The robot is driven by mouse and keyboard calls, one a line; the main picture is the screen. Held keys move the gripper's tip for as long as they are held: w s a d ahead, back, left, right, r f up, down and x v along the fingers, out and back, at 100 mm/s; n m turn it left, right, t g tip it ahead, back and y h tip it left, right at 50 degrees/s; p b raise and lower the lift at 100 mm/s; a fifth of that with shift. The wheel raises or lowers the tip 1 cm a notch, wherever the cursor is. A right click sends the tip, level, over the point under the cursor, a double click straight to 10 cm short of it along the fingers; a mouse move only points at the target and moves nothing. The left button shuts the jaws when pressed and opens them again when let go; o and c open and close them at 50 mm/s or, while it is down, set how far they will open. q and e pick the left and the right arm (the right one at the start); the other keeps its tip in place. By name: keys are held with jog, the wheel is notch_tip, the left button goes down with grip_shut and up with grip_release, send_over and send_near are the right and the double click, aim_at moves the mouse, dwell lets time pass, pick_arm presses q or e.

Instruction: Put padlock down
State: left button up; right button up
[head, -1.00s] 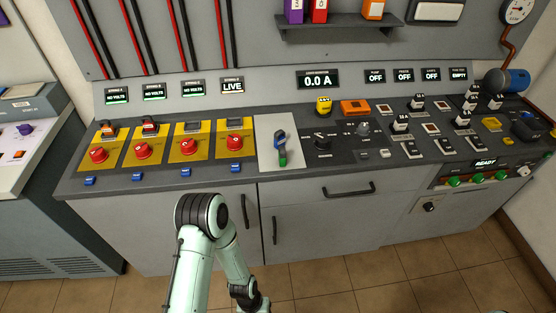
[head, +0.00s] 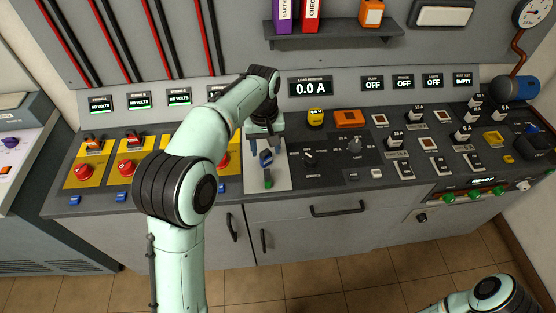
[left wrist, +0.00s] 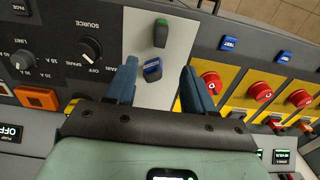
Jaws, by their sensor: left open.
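A pale plate (head: 281,178) on the console bears a small blue piece (head: 266,158) with a green-ended handle (head: 268,180) just in front of it. They also show in the left wrist view, as a blue piece (left wrist: 152,69) and a green end (left wrist: 161,32). I cannot tell whether the blue piece is the padlock. My left gripper (head: 265,134) is over the far part of the plate. Its jaws (left wrist: 158,70) are open with nothing held, and the blue piece shows between and beyond the fingertips. My right gripper is out of view.
Red knobs (head: 126,168) on yellow plates stand left of the pale plate, partly hidden by my left arm. Black knobs (head: 309,158) and an orange block (head: 349,118) stand to its right. A shelf (head: 330,40) hangs above. Several switches crowd the console's right side.

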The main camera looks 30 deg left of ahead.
aim_at(267, 170)
pick_arm(q)
notch_tip(267, 170, down, 7)
jog(key=shift+s+f+b, duration=0.1)
jog(key=shift+s+b, duration=0.05)
jog(key=shift+b, duration=0.5)
jog(key=shift+w+f, duration=0.2)
jog(key=shift+f, duration=0.25)
notch_tip(267, 170, down, 5)
jog(key=shift+s+f, duration=0.1)
jog(key=shift+s, duration=0.05)
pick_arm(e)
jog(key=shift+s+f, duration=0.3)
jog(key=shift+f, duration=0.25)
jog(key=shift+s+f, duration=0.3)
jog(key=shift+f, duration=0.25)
pick_arm(q)
grip_shut()
